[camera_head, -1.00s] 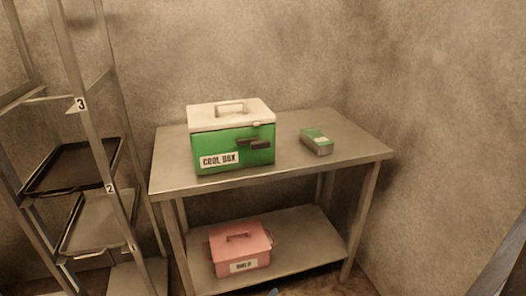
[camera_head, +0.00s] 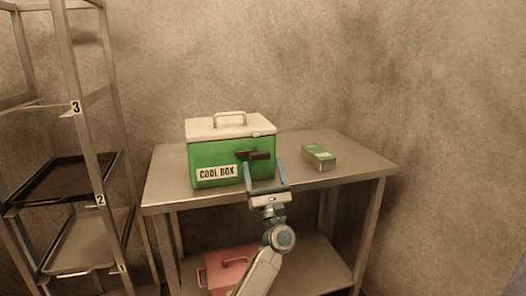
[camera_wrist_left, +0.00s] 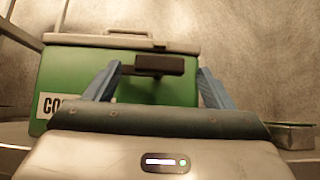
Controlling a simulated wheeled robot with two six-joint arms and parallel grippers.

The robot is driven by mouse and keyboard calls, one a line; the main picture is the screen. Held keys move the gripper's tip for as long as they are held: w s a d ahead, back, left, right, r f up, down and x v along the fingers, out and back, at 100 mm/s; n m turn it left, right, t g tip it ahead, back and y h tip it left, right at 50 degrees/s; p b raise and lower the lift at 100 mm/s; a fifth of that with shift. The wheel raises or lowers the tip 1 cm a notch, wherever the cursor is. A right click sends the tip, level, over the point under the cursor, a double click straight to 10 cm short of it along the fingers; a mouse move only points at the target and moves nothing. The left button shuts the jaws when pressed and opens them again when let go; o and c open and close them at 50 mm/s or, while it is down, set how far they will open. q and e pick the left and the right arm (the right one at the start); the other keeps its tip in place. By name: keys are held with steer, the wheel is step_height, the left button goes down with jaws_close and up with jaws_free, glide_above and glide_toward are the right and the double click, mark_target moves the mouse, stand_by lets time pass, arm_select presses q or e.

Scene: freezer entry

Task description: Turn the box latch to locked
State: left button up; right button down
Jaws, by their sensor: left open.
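The green cool box (camera_head: 215,158) with a white lid (camera_head: 208,128) stands upright on the steel table, its lid down. The dark latch (camera_head: 260,155) is on the box's front, its bar lying about level. My left gripper (camera_head: 263,164) is open in front of the box, one blue finger on each side of the latch. In the left wrist view the latch (camera_wrist_left: 160,64) shows between the two spread fingers (camera_wrist_left: 160,82). I cannot tell whether a finger touches it. The right gripper is not in view.
A pink box (camera_head: 222,272) sits on the lower shelf, partly hidden by my left arm. A rack with trays (camera_head: 75,180) stands at the left.

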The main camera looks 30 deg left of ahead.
mark_target(259, 152)
arm_select(q)
steer(key=p+x, duration=0.1)
steer(key=x, duration=0.5)
steer(key=shift+w+r, duration=0.1)
steer(key=shift+w, duration=0.05)
steer(key=shift+c, duration=0.3)
steer(key=c, duration=0.9)
